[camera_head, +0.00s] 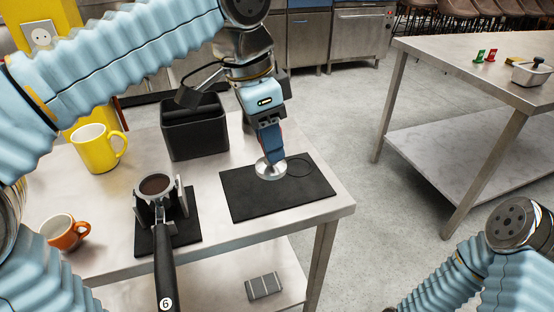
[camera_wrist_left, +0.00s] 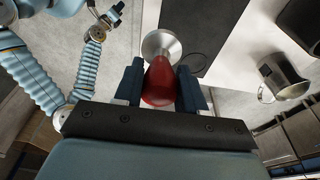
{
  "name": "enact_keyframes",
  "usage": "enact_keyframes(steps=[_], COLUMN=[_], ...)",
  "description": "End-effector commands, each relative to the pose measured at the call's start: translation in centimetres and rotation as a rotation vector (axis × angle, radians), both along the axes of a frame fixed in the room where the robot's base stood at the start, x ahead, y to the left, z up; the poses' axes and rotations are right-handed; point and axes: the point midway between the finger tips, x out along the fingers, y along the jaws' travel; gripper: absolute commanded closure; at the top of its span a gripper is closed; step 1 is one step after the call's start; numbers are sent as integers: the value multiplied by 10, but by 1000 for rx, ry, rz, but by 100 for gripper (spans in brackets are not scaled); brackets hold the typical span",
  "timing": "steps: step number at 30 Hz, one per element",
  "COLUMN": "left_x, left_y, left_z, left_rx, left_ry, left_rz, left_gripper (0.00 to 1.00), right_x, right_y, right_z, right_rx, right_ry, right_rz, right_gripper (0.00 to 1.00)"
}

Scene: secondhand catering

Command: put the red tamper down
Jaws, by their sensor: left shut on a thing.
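My left gripper (camera_head: 268,148) points down over the black mat (camera_head: 240,194) and is shut on the red tamper. In the head view only the tamper's round metal base (camera_head: 270,171) shows clearly, on or just above the mat; I cannot tell if it touches. The gripper hides most of the handle. The left wrist view shows the red handle (camera_wrist_left: 159,82) between the two fingers, with the metal base beyond it. A thin circle outline lies on the mat beside the base, to its right.
A black bin (camera_head: 194,132) stands behind the mat. A portafilter (camera_head: 156,186) rests in a stand at left. A yellow mug (camera_head: 96,148) and an orange cup (camera_head: 62,232) stand farther left. The table's right edge is close to the mat. Another table (camera_head: 470,60) stands at right.

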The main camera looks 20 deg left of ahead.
Motion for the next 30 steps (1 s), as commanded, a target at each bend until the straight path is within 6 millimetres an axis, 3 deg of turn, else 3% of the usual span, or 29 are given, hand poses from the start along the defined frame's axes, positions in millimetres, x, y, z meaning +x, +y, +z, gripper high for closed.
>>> enact_keyframes(steps=[3, 7, 10, 19, 25, 30], left_x=[30, 49, 59, 74, 74, 73], left_y=[5, 8, 10, 12, 12, 12], left_z=[-17, -46, -56, -73, -102, -101], left_rx=[-1, -1, -2, -1, -1, -1], left_ry=[3, 1, -1, 0, -2, -2], left_rz=[1, 2, 1, 1, 1, 0], left_gripper=[100, 100, 100, 100, 100, 100], right_x=[0, 0, 0, 0, 2, 3], right_y=[0, -1, -1, -1, -6, -10], right_z=[-2, -20, -26, -36, -68, -68], right_rx=[0, -1, -2, -3, -12, -16], right_ry=[0, 0, 0, -1, -4, -6], right_rz=[0, -2, -4, -6, -16, -22], right_gripper=[100, 100, 100, 100, 100, 100])
